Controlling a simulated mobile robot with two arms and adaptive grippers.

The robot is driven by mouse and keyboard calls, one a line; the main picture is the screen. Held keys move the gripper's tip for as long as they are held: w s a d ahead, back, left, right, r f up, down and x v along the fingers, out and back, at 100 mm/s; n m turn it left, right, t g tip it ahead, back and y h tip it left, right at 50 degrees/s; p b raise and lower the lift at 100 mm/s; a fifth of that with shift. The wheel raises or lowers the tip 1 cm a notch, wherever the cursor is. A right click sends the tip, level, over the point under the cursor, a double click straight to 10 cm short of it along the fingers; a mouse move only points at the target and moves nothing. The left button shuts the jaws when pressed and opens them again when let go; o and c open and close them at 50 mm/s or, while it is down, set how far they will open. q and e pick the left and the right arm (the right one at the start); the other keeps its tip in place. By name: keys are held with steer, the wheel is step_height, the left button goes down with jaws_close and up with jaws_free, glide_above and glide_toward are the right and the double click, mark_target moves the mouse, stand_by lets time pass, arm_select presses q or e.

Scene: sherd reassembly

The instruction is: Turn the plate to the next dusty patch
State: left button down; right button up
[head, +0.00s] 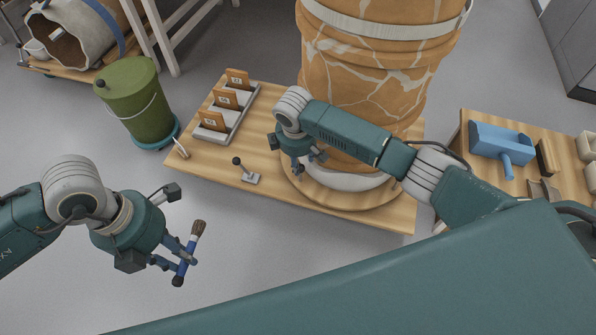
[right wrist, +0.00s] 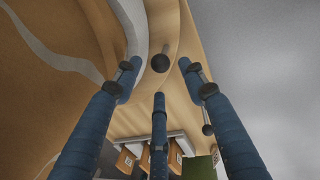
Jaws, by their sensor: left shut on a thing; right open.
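The round wooden plate (head: 312,190) lies under a large orange jar (head: 375,85) with pale crack lines. The plate's curved edge (right wrist: 163,25) also shows in the right wrist view. My right gripper (head: 312,165) is low beside the jar, over the plate's near left edge. In the right wrist view its three fingers (right wrist: 160,78) are open around a dark round knob (right wrist: 160,63) by the plate's edge; I cannot tell whether they touch it. My left gripper (head: 178,262) is shut on a brush (head: 197,232) with brown bristles, over open floor.
A small lever (head: 247,175) and a rack of tagged sherds (head: 232,115) stand on the wooden board (head: 350,218) left of the plate. A green bucket (head: 138,105) stands further left. A side table (head: 465,140) at right holds a blue tool (head: 500,142).

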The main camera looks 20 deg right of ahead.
mark_target(300, 167)
steer(key=f+b, duration=0.1)
steer(key=f, duration=0.3)
steer(key=w+f+b, duration=0.1)
steer(key=f, duration=0.1)
steer(key=shift+d+f+b, duration=0.25)
steer(key=shift+f+b, duration=0.05)
steer(key=shift+b, duration=0.05)
jaws_close()
